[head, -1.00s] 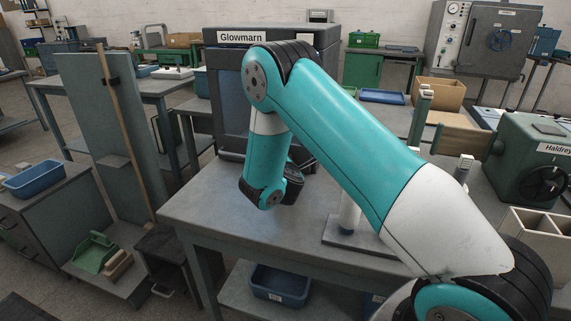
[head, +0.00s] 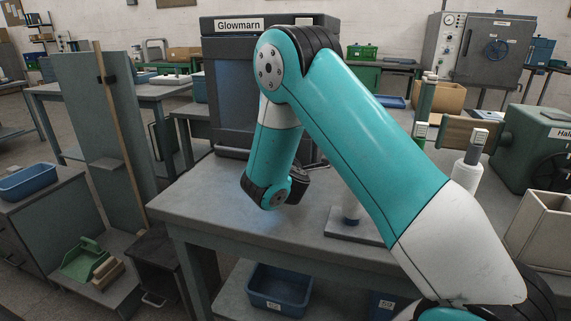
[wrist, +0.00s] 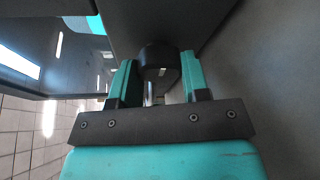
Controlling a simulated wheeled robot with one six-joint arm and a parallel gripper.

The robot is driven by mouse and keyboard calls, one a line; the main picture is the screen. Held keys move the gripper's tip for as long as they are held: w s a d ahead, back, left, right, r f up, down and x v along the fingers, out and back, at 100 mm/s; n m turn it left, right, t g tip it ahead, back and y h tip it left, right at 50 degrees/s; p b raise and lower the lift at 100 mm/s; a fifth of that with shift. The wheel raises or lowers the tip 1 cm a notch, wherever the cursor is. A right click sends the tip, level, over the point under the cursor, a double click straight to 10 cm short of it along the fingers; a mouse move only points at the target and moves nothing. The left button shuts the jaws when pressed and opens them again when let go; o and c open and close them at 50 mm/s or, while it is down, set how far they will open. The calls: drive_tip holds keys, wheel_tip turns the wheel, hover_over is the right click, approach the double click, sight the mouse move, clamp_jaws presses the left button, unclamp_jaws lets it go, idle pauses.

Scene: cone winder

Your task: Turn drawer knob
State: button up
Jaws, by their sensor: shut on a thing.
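A dark round knob (wrist: 157,54) sits between the two teal fingers of my gripper (wrist: 158,80) in the wrist view. The gripper is shut on it, with one finger on each side. A short pale metal piece shows below the knob, between the fingers. A dark grey panel (wrist: 125,20) lies close behind the knob. In the head view my arm's wrist is low in front of the dark Glowmarn cabinet (head: 222,95), above the grey table. My own arm hides the fingers and the knob there, and a drawer outline cannot be made out.
The grey table (head: 215,200) is mostly bare at its front left. A white post on a dark base (head: 345,226) stands right of my wrist. A white cone holder (head: 468,172) and a green machine (head: 540,145) are farther right. A blue bin (head: 278,290) sits below.

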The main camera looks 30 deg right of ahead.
drive_tip(key=o, duration=0.9)
drive_tip(key=b+v, duration=0.2)
drive_tip(key=v, duration=0.3)
drive_tip(key=b+v, duration=0.2)
drive_tip(key=v, duration=0.4)
drive_tip(key=shift+a+f, duration=0.2)
drive_tip(key=shift+f, duration=0.05)
drive_tip(key=shift+s+a+r, duration=0.15)
drive_tip(key=shift+s+r, duration=0.05)
drive_tip(key=shift+s, duration=0.15)
